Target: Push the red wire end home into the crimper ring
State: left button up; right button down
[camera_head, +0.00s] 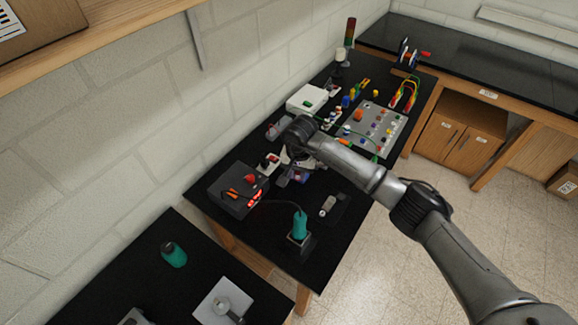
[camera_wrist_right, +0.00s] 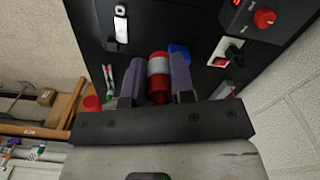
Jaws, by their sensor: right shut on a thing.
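My right gripper (camera_wrist_right: 159,72) is shut on a thick red piece with a pale grey band (camera_wrist_right: 158,66), seen between its two purple-grey fingers in the right wrist view. The red piece looks like the red wire end, but its tip is hard to make out. A blue piece (camera_wrist_right: 178,50) shows just beyond the right finger; I cannot tell whether it touches the red piece. I cannot pick out the crimper ring with certainty. In the head view, my right gripper (camera_head: 292,174) is low over the middle of the black bench, small and partly hidden by my arm. My left gripper is not in view.
A dark box with a red display (camera_head: 235,190) stands left of the gripper, near a white socket plate (camera_head: 267,164). A teal-handled tool in a stand (camera_head: 299,226) is at the near edge. A grey board with coloured parts (camera_head: 372,127) lies farther back.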

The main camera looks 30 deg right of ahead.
jog(key=s+d+f+m, duration=0.1)
jog(key=d+f, duration=0.1)
jog(key=f, duration=0.2)
jog(key=s+d+f+m, duration=0.1)
jog(key=s+d+f, duration=0.1)
jog(key=f, duration=0.3)
jog(key=s+d+f+m+p, duration=0.1)
jog(key=d+f, duration=0.2)
jog(key=f, duration=0.1)
jog(key=shift+s+d+f+m, duration=0.2)
jog(key=shift+s+f+m, duration=0.05)
jog(key=shift+s+m, duration=0.15)
jog(key=shift+s+d+f, duration=0.1)
jog(key=shift+s+d, duration=0.2)
jog(key=shift+s, duration=0.05)
jog(key=shift+f, duration=0.2)
jog(key=shift+f+b, duration=0.7)
jog(key=shift+f, duration=0.25)
notch_tip(320, 180, down, 3)
jog(key=shift+r+b, duration=0.15)
jog(key=shift+b, duration=0.85)
jog(key=shift+f, duration=0.4)
jog(key=shift+b, duration=0.3)
